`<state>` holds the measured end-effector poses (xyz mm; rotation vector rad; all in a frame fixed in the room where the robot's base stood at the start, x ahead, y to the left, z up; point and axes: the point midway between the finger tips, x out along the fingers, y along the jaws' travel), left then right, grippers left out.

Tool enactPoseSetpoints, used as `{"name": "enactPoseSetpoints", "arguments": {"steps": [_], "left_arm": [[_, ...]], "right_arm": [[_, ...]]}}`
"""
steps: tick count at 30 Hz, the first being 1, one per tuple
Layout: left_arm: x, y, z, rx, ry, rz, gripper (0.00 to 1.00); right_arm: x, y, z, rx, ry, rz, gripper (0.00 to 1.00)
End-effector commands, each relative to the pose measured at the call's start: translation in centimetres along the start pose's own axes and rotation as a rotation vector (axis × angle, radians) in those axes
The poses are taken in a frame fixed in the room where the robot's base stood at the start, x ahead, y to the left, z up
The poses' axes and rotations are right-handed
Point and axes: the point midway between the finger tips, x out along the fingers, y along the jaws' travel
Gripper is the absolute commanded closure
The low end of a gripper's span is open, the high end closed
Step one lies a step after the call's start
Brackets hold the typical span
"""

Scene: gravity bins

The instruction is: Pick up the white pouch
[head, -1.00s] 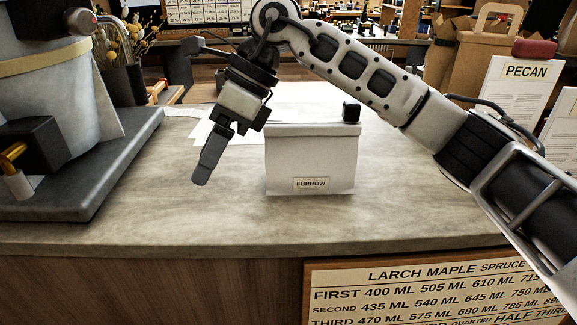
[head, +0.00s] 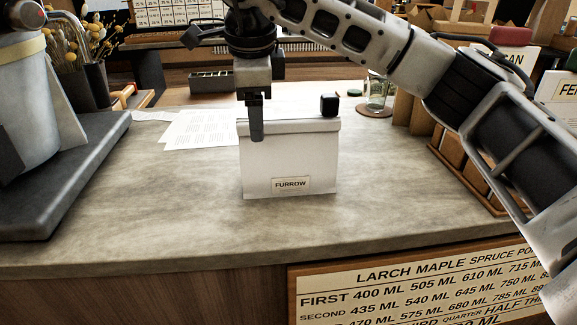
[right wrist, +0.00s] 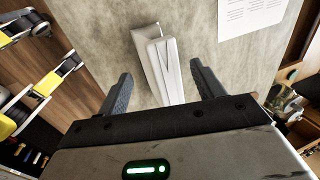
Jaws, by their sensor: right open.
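The white pouch (head: 292,160) stands upright on the counter, with a small label reading FURROW on its front. My right gripper (head: 255,122) points down at the pouch's upper left part in the head view. One finger overlaps the front of the pouch just below its top edge; the other finger is hidden there. In the right wrist view the right gripper (right wrist: 161,70) is open, with its two fingers apart on either side of the pouch (right wrist: 160,60). I cannot tell whether either finger touches it. My left gripper is not in view.
A dark small block (head: 329,105) shows at the pouch's top right corner. White paper sheets (head: 205,130) lie behind left. A grey slab (head: 75,180) with a container is at left. A glass jar (head: 377,92) stands behind right. The counter in front is clear.

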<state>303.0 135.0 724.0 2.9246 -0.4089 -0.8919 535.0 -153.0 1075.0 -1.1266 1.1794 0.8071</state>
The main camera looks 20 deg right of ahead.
Motion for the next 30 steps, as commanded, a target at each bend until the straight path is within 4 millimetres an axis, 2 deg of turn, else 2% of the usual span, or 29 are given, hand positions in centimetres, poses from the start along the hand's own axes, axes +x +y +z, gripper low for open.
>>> {"name": "enactPoseSetpoints", "arguments": {"steps": [5, 15, 23, 26, 30], "left_arm": [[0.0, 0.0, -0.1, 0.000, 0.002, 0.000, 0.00], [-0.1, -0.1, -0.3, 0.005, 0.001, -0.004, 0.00], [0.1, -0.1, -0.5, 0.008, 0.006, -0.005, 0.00], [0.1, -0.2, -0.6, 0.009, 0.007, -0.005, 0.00], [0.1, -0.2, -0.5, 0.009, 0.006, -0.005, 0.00]], "right_arm": [[1.1, 0.1, -0.1, 0.000, 0.000, 0.000, 0.33], [5.5, 0.7, -0.3, 0.000, 0.000, 0.001, 0.33], [5.9, 0.7, -0.3, 0.000, -0.001, -0.002, 0.33], [5.8, 0.7, -0.3, 0.000, -0.001, -0.001, 0.55], [5.8, 0.7, -0.3, 0.000, -0.001, -0.001, 0.94]]}}
